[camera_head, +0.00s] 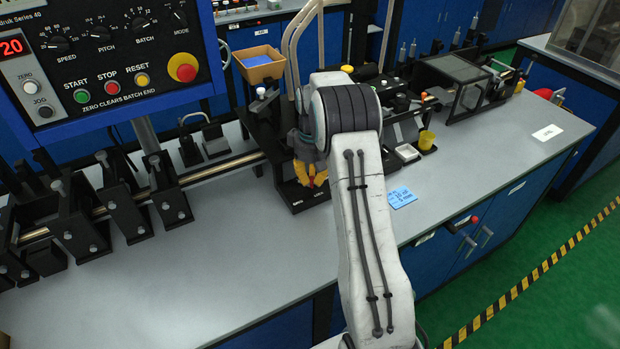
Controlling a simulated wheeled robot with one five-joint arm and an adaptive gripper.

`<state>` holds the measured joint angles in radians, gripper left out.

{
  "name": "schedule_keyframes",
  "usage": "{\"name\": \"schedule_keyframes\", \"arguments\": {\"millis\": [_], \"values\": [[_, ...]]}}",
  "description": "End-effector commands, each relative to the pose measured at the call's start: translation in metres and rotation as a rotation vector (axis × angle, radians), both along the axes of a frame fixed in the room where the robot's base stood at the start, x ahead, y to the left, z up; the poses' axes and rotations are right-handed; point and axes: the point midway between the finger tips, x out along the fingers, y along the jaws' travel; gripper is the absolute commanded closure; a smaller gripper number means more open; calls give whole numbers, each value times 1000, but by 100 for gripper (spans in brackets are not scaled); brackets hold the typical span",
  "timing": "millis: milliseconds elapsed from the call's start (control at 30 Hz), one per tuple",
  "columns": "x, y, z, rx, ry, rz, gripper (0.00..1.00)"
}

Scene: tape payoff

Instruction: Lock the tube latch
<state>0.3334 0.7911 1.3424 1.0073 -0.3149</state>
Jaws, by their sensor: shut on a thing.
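My gripper (311,178), with orange-yellow fingers, points down over a black block (290,203) at the middle of the bench. The block has two small white labels on its front edge, too small to read. The fingers are shut on a part at this block, which fits the tube latch. The fingers and wrist hide nearly all of that part, so its position does not show. A metal tube (222,168) runs along the bench from the left and ends at the black fixture beside my gripper.
Black clamp stands (120,205) hold the tube at left. A control panel (105,50) overhangs the upper left. A cardboard bin (260,66) stands behind the fixture. A blue note (401,196), a yellow cup (426,140) and a framed box (455,85) are to the right. The front left bench is clear.

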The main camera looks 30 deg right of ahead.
Motion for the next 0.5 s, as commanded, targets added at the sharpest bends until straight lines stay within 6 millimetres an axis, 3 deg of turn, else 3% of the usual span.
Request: {"name": "schedule_keyframes", "arguments": {"millis": [500], "values": [[1, -3, -2, 2, 5, 75, 100]]}}
